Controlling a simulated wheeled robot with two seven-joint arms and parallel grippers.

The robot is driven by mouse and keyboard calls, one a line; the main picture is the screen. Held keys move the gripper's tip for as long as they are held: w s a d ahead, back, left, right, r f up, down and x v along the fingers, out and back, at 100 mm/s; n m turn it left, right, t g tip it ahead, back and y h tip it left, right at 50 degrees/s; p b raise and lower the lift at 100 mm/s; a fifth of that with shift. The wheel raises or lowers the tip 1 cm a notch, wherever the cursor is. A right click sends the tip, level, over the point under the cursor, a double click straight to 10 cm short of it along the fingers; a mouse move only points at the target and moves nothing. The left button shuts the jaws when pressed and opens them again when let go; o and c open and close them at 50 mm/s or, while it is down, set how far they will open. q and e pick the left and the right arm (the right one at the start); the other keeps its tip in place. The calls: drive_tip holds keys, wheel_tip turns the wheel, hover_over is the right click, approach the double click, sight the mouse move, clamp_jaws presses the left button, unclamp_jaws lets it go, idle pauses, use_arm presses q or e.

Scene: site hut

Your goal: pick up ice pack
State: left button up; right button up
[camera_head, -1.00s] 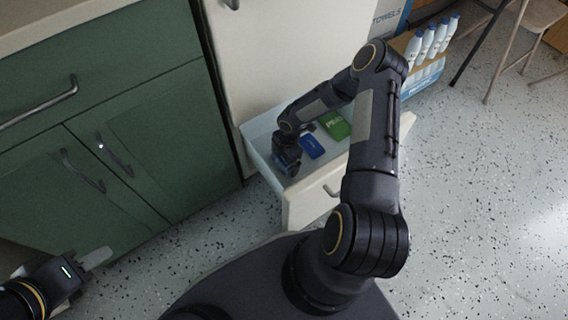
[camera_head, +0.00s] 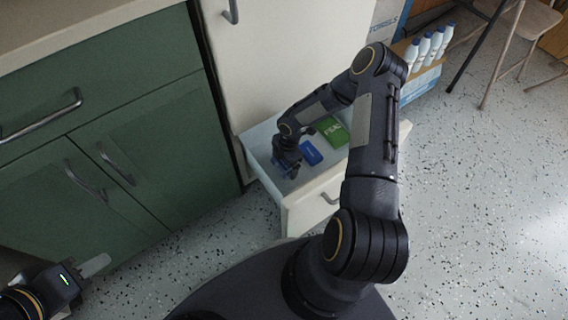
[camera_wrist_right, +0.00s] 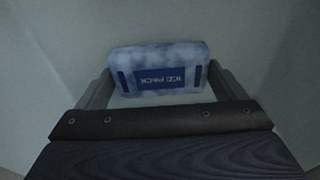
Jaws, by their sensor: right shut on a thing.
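The ice pack (camera_wrist_right: 160,70) is a pale blue block with a dark blue label. In the right wrist view it sits between the two fingers of my right gripper (camera_wrist_right: 158,88), which is shut on it. In the head view my right gripper (camera_head: 287,168) is inside the open drawer (camera_head: 268,180), at its left end, and the arm largely hides the pack. My left gripper (camera_head: 92,268) is at the lower left, above the floor and apart from everything; its finger opening is unclear.
A blue item (camera_head: 311,153) and a green packet (camera_head: 332,130) lie in the drawer, right of my right gripper. Green cabinets (camera_head: 135,150) stand to the left. A box of white bottles (camera_head: 425,50) is at the back right.

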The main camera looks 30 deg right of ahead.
sight(285, 163)
wheel_tip(285, 163, up, 5)
drive_tip(key=shift+r+p, duration=0.15)
drive_tip(key=shift+p, duration=0.8)
drive_tip(key=w+d+p, duration=0.1)
drive_tip(key=d+p, duration=0.1)
drive_tip(key=d, duration=1.7)
drive_tip(key=shift+w+d+f, duration=0.25)
drive_tip(key=shift+d, duration=0.05)
